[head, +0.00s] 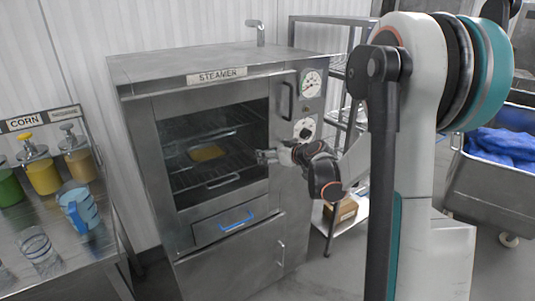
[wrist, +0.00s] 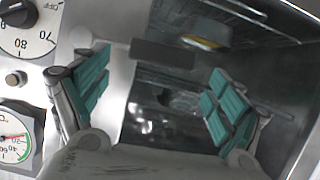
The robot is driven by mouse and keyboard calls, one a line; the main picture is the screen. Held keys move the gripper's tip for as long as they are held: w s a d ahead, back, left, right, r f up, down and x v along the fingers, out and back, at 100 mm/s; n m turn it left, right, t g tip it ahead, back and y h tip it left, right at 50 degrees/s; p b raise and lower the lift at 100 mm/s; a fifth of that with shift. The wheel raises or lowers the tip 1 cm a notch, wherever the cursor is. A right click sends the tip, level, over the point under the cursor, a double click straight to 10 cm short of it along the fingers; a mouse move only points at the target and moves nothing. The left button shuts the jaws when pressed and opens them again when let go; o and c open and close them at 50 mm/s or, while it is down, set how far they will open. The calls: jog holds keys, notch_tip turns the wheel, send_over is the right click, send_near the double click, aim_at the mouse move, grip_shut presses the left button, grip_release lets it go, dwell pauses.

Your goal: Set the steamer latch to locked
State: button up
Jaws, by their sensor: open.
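The steamer (head: 222,80) is a metal cabinet, its front facing me in the head view. A dark handle (head: 285,103) stands upright on the right side of its front. My gripper (head: 268,156) is in front of the steamer, at the right edge of the window and below this handle. In the wrist view my gripper (wrist: 158,98) is open, with teal finger pads well apart. A dark flat bar (wrist: 163,54) lies above and between the fingers, apart from both; I cannot tell whether it is the latch or how it is set. My gripper hides part of the front in the head view.
A gauge (head: 311,84) and a dial knob (head: 304,128) sit right of the window. Yellow food (head: 206,153) lies on a rack inside. A counter (head: 60,232) with pump bottles stands left; a metal cart (head: 497,185) stands right.

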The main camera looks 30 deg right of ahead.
jog(key=shift+b+x, duration=0.35)
jog(key=shift+x, duration=2.05)
